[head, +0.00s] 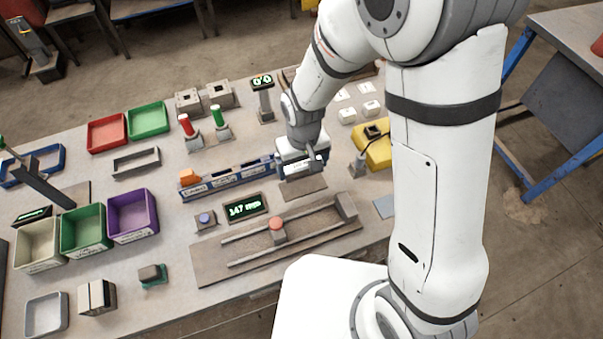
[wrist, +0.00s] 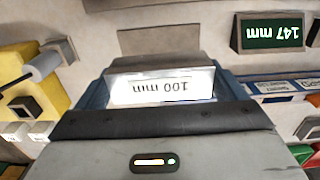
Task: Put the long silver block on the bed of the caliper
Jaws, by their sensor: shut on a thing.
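My gripper (head: 302,163) is shut on a grey block with a white label reading 100 mm (wrist: 160,88), seen upside down in the wrist view. The fingers lie at the block's two sides and hide part of it. The caliper (head: 275,240) is a brown board with two rails, an end block at the right and a red-knobbed slider (head: 277,229) near its middle. Its bed right of the slider looks empty. The gripper with the block is behind the caliper, apart from it. A display (head: 245,207) reads 147 mm; it also shows in the wrist view (wrist: 270,33).
A blue labelled rack (head: 230,180) stands left of my gripper, with an orange piece at its left end. A brown plate (head: 305,188) lies just in front of the gripper. A blue button box (head: 205,219) stands left of the display. A yellow box (head: 373,150) stands at right.

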